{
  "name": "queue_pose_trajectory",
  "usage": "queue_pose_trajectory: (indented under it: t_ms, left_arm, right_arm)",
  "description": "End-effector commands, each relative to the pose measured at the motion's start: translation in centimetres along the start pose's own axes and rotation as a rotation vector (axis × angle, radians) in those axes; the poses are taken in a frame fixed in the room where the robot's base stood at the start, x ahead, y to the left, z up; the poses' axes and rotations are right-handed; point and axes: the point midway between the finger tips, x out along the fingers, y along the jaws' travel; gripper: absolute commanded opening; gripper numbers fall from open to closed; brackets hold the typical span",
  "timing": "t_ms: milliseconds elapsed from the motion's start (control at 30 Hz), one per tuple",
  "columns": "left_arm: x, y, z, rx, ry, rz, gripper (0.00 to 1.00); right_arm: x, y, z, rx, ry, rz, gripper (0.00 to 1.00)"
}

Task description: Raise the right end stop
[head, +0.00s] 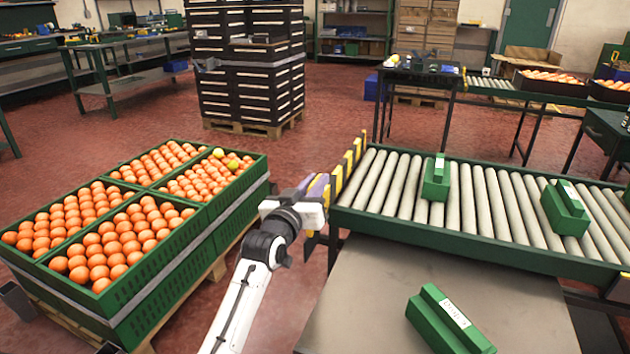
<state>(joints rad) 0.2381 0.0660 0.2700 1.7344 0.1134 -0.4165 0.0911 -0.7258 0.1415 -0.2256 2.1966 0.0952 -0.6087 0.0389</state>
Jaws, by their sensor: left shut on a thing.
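A yellow-and-black striped end stop (347,170) stands upright across the left end of the roller conveyor (450,238). My left gripper (322,198) is at the near part of this stop, on its outer side, and is shut on it. The fingertips are partly hidden against the stop. The conveyor's far right end runs out of the picture, and no other striped stop shows there. My right gripper is not in view.
Green blocks stand on the rollers (435,180), (565,208), and another lies on the grey table (380,300) in front. Green crates of oranges (160,275) sit on a pallet at the left.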

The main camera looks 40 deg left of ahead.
Motion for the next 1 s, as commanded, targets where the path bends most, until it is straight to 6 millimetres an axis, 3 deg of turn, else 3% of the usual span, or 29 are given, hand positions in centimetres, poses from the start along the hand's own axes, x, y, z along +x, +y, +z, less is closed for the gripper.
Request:
queue_pose_trajectory:
  t_ms: [333, 367, 433, 767, 1000]
  left_arm:
    - [0.1, 0.3, -0.8, -0.003, 0.014, 0.005, 0.0]
    - [0.1, 0.3, -0.8, -0.003, 0.014, 0.005, 0.2]
    - [0.0, 0.3, -0.7, -0.003, 0.012, 0.005, 0.32]
    - [-0.2, 0.1, -0.4, -0.001, 0.005, 0.002, 0.33]
    - [-3.6, 0.2, -0.4, -0.002, 0.003, 0.001, 0.33]
  right_arm:
    - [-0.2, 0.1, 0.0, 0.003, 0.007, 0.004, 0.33]
    - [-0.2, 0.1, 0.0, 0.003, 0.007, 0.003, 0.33]
    - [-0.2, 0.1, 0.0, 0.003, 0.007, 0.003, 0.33]
    - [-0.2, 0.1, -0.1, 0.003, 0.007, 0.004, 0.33]
    - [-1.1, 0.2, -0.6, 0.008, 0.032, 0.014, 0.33]
